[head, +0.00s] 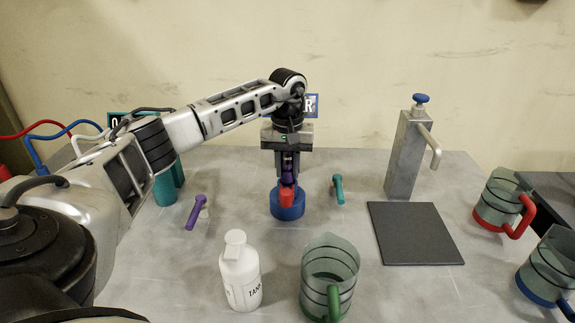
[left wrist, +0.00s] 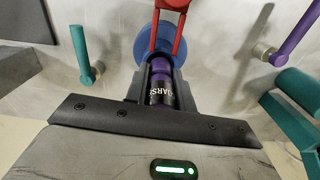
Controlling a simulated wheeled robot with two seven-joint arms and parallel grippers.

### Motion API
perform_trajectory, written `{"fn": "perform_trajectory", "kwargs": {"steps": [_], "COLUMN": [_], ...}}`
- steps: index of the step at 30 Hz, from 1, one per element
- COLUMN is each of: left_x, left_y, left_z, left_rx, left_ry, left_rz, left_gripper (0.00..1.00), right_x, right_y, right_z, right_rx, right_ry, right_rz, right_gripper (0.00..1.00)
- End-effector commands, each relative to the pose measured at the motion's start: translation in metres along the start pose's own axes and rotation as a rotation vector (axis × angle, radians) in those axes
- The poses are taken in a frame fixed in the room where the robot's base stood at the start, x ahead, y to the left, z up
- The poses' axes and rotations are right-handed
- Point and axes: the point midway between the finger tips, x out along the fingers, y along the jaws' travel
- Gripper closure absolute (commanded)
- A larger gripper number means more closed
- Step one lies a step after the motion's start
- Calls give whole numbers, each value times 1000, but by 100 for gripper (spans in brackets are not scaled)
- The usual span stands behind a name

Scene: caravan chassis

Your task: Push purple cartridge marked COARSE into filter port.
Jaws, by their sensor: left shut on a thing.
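My left gripper (head: 287,172) points down at the middle of the table, shut on the purple cartridge (head: 288,178). In the left wrist view the cartridge (left wrist: 160,83) sits between the fingers (left wrist: 160,88), with part of its COARSE lettering showing on a dark band. Directly below is the round blue filter port (head: 287,211), with a red lever (head: 287,195) at its front. The blue port (left wrist: 142,50) and red lever (left wrist: 170,25) also show in the left wrist view. The cartridge's lower end is at the port; I cannot tell how deep it sits. My right gripper is not in view.
A purple handle (head: 196,212) and a teal handle (head: 338,189) flank the port. A white bottle (head: 240,276) and a green-handled jug (head: 329,272) stand in front. A tap (head: 405,155), a dark mat (head: 415,233) and a red-handled jug (head: 497,200) are right.

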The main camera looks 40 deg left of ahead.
Motion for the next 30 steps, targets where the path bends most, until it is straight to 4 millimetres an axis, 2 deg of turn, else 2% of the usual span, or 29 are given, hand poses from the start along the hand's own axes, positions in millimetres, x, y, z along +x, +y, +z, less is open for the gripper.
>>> {"fn": "perform_trajectory", "kwargs": {"steps": [19,20,22,30], "left_x": [17,17,16,18], "left_y": [0,0,0,-1], "left_z": [0,0,0,0], "left_rx": [0,0,0,-1], "left_ry": [-1,0,-1,-2], "left_rz": [0,0,-1,-3], "left_gripper": [100,70,50,50], "right_x": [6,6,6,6], "right_y": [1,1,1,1], "right_z": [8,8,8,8], "right_rx": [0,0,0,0], "right_ry": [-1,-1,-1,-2], "right_rz": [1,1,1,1], "right_gripper": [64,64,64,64]}}
